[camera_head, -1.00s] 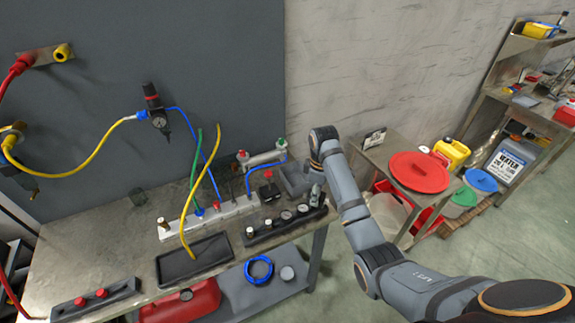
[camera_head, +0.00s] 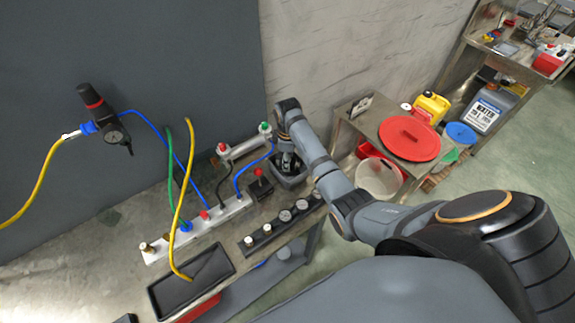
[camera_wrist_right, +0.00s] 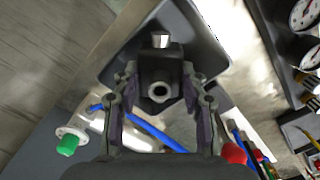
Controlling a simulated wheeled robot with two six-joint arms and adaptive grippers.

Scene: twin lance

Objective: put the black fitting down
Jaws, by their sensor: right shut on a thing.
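The black fitting (camera_wrist_right: 160,72) has a round port facing the camera and a short metal stub on top. In the right wrist view it sits between the two fingers of my right gripper (camera_wrist_right: 160,95), which is shut on it. Behind and around the fitting in that view is a grey open bin (camera_wrist_right: 207,50). In the head view my right gripper (camera_head: 288,160) is over the grey bin (camera_head: 291,182) at the bench's far right corner. The fitting is not clear there, and I cannot tell whether it touches the bin. My left gripper is not in view.
A black block with a red knob (camera_head: 259,186) and a strip of gauges (camera_head: 285,217) stand close to the bin. A white manifold (camera_head: 200,228) with coloured hoses and a black tray (camera_head: 190,280) lie farther left. A side table with a red lid (camera_head: 409,138) stands right.

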